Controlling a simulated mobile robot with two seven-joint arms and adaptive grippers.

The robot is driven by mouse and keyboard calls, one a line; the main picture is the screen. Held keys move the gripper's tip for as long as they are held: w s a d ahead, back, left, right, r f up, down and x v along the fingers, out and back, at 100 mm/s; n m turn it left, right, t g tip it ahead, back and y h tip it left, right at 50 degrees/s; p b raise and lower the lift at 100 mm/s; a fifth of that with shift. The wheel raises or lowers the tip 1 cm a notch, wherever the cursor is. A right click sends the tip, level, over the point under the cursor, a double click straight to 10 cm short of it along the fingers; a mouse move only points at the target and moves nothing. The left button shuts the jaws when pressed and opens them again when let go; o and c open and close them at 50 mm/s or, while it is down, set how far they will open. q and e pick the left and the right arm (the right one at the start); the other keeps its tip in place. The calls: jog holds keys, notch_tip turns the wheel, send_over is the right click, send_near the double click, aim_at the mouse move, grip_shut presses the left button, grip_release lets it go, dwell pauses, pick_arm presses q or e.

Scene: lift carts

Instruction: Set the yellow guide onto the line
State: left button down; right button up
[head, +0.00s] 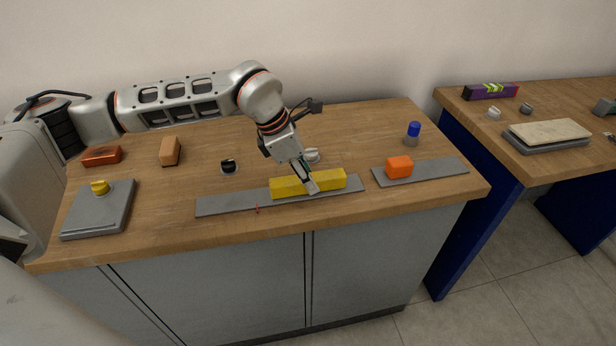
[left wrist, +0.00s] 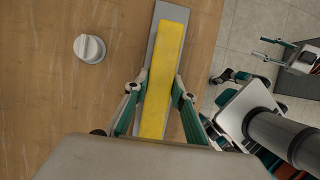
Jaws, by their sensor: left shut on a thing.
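The yellow guide (head: 328,181) is a long bar lying along a flat grey strip (head: 225,206). I cannot tell whether it rests on the strip or is just above it. A small red mark (head: 257,209) shows at the strip's front edge, left of the guide. My left gripper (head: 311,187) is shut on the guide near its middle. In the left wrist view the guide (left wrist: 164,75) runs between the two fingers, with the grey strip (left wrist: 153,35) showing along its left side. My right gripper (left wrist: 261,49) shows in the left wrist view with its fingers apart and empty.
An orange block (head: 399,167) sits on a shorter grey strip (head: 440,169) to the right, with a blue-topped cylinder (head: 413,132) behind. A white knob (head: 312,155) and black knob (head: 229,166) stand behind the long strip. A grey plate (head: 85,222) lies left. A second table (head: 500,147) stands right.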

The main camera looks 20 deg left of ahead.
aim_at(293, 180)
pick_arm(q)
jog(key=shift+s+a+r+p, duration=0.1)
jog(key=shift+s+a+p, duration=0.15)
jog(key=shift+s+a, duration=0.25)
jog(key=shift+s+a+r+p, duration=0.1)
jog(key=shift+s+a+p, duration=0.15)
jog(key=shift+a, duration=0.4)
jog(key=shift+s+a, duration=0.25)
jog(key=shift+a, duration=0.1)
jog(key=shift+f, duration=0.15)
jog(key=c, duration=1.7)
grip_release()
jog(key=v, duration=1.2)
